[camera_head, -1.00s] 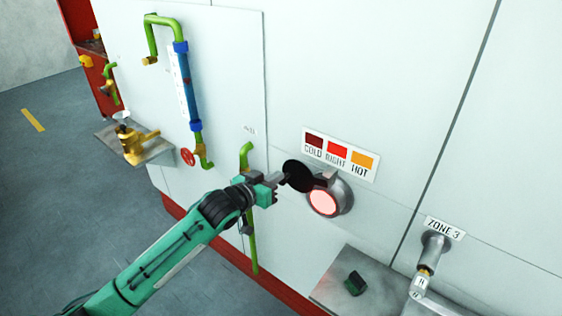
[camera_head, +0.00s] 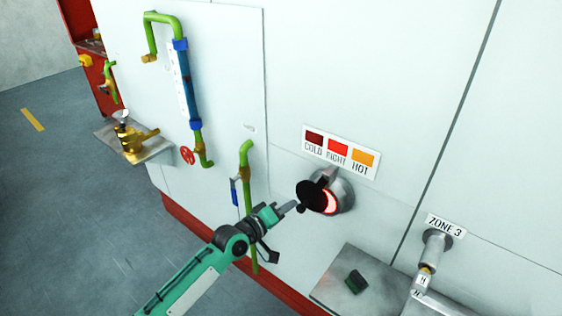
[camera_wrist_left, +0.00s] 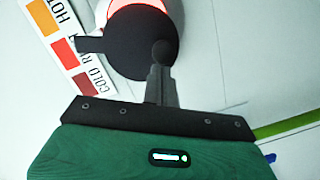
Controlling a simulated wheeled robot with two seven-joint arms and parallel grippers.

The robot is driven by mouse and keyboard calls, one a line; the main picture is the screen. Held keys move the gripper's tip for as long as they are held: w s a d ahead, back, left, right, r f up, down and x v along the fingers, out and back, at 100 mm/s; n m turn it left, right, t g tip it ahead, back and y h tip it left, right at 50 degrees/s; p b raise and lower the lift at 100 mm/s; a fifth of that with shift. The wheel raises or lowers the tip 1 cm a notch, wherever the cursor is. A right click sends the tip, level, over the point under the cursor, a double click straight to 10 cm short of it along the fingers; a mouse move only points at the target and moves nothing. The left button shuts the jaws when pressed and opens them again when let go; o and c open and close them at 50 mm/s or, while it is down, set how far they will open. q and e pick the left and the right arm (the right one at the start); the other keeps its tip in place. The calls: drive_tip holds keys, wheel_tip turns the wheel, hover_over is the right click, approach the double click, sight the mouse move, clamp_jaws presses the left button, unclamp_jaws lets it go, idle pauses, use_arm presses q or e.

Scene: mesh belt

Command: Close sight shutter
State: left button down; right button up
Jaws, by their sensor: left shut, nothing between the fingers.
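The sight shutter (camera_head: 312,196) is a dark round flap with a small knob at its lower left. It covers the left and middle part of the glowing sight port (camera_head: 331,203), and a pinkish-red crescent shows on the right. My left gripper (camera_head: 295,206) is shut and empty, its tips right at the shutter's knob. In the left wrist view the shutter (camera_wrist_left: 138,48) covers most of the port (camera_wrist_left: 152,5), and the shut fingers (camera_wrist_left: 161,80) reach its round knob; I cannot tell if they press on it. My right gripper is not in view.
A COLD/RIGHT/HOT colour plate (camera_head: 340,153) is fixed above the port. A metal shelf (camera_head: 335,285) below holds a small dark green block (camera_head: 356,282). Green piping (camera_head: 247,185) runs left of the port.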

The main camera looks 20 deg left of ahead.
use_arm(q)
drive_tip(key=shift+s+d+f+n, duration=0.2)
drive_tip(key=shift+d+f+n, duration=0.15)
drive_tip(key=shift+d+n, duration=0.2)
drive_tip(key=shift+s+d+f+n, duration=0.15)
drive_tip(key=shift+d+f+n, duration=0.25)
drive_tip(key=shift+n, duration=0.15)
drive_tip(key=shift+s+d+f+n+h+b, duration=0.15)
drive_tip(key=shift+d+n+h+b, duration=0.1)
drive_tip(key=shift+d+n, duration=0.2)
drive_tip(key=shift+s+d+f+n+h+b, duration=0.15)
drive_tip(key=shift+d+n+h, duration=0.1)
drive_tip(key=shift+d+n, duration=0.2)
drive_tip(key=shift+r, duration=0.1)
drive_tip(key=shift+w+a, duration=0.1)
